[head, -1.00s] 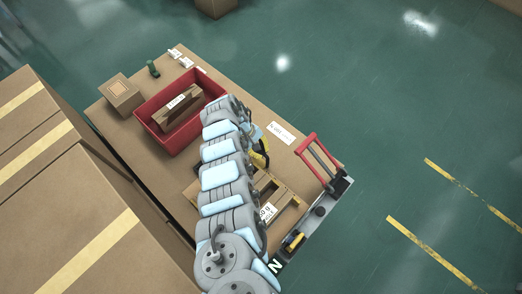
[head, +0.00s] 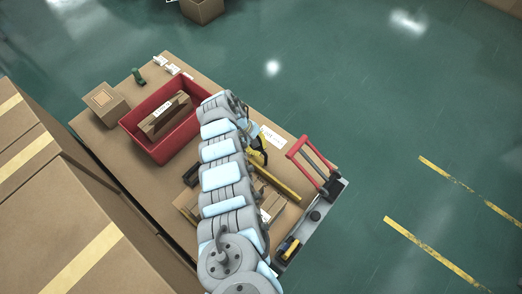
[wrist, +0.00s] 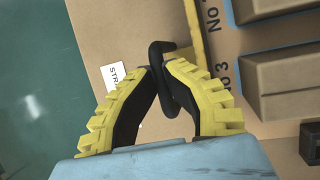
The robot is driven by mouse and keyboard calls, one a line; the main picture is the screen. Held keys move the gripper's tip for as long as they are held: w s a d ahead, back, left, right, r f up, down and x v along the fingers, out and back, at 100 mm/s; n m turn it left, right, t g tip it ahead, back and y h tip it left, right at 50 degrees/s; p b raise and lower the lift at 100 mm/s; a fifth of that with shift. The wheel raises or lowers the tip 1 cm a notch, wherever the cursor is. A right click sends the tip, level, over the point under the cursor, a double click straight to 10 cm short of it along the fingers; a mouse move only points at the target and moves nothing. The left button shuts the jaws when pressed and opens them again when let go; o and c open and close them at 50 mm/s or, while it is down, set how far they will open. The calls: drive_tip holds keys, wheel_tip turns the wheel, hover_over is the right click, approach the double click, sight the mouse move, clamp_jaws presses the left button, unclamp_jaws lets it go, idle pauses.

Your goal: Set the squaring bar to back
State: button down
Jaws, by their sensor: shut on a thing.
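The squaring bar (head: 277,181) is a long yellow bar lying diagonally across the cardboard-brown table beside my arm. In the wrist view part of the yellow bar (wrist: 199,42) shows at the top, with a black curved handle (wrist: 157,52) next to it. My gripper (wrist: 163,80) has yellow-and-black fingers closed around this black handle. In the head view my gripper (head: 257,154) is at the bar's upper end, partly behind my arm. My arm hides the middle of the bar's surroundings.
A red bin (head: 151,147) holding a brown carton stands left of my arm. A small box (head: 104,103) is at the table's left corner. A red-handled frame (head: 312,158) stands on the grey rail at right. Brown cartons (wrist: 290,82) lie beside blue strips marked with numbers.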

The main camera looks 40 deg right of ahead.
drive_tip(key=shift+f, duration=0.1)
drive_tip(key=c, duration=1.1)
unclamp_jaws()
drive_tip(key=shift+d, duration=0.25)
drive_tip(key=shift+a, duration=0.1)
drive_tip(key=v, duration=1.2)
